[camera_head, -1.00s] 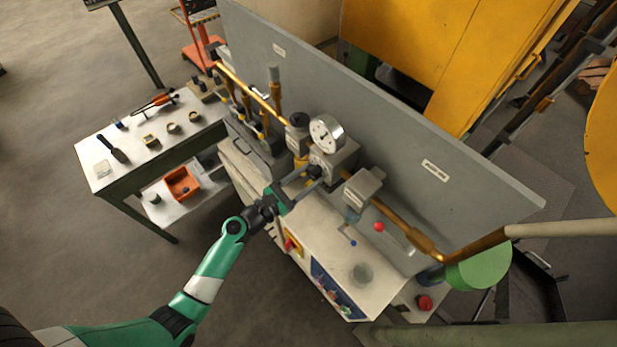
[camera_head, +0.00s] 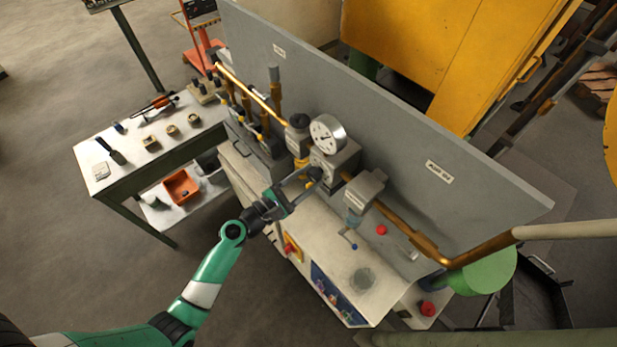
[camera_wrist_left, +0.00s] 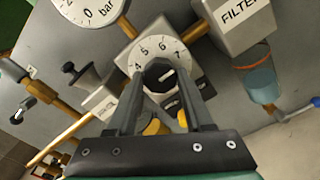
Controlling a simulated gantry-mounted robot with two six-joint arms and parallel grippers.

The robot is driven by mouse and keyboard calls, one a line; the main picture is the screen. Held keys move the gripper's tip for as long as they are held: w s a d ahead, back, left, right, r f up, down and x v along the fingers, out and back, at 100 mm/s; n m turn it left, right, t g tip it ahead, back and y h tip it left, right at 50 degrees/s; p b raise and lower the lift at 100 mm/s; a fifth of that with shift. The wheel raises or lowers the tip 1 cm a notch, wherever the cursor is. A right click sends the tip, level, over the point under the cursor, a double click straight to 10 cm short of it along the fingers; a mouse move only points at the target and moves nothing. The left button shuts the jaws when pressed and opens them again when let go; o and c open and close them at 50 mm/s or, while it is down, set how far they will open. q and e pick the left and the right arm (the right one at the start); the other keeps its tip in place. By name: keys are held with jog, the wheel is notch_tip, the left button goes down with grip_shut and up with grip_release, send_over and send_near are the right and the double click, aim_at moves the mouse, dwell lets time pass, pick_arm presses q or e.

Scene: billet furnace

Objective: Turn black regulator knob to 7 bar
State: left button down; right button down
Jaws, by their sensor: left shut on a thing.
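The black regulator knob (camera_wrist_left: 157,76) has a white pointer line and sits in front of a white dial (camera_wrist_left: 146,50) marked 4, 5, 6 and 7. The pointer line slants up and right, toward the 6 to 7 side; the exact reading is unclear. My left gripper (camera_wrist_left: 160,88) is shut on the knob, one finger on each side. In the head view the knob (camera_head: 315,173) is small and partly covered by my left gripper (camera_head: 306,182). The round pressure gauge (camera_head: 327,132) stands above the regulator; its reading is too small to tell. My right gripper is not in view.
A filter unit (camera_wrist_left: 240,22) with a clear bowl is right of the regulator. Copper piping (camera_head: 398,225) runs along the grey panel (camera_head: 400,150). A side table (camera_head: 130,168) with tools stands at left.

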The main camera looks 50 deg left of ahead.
pick_arm(q)
jog(key=shift+c, duration=1.5)
grip_release()
jog(key=s, duration=1.1)
jog(key=shift+s+a+b, duration=0.2)
jog(key=shift+s+b, duration=0.1)
jog(key=shift+b, duration=0.15)
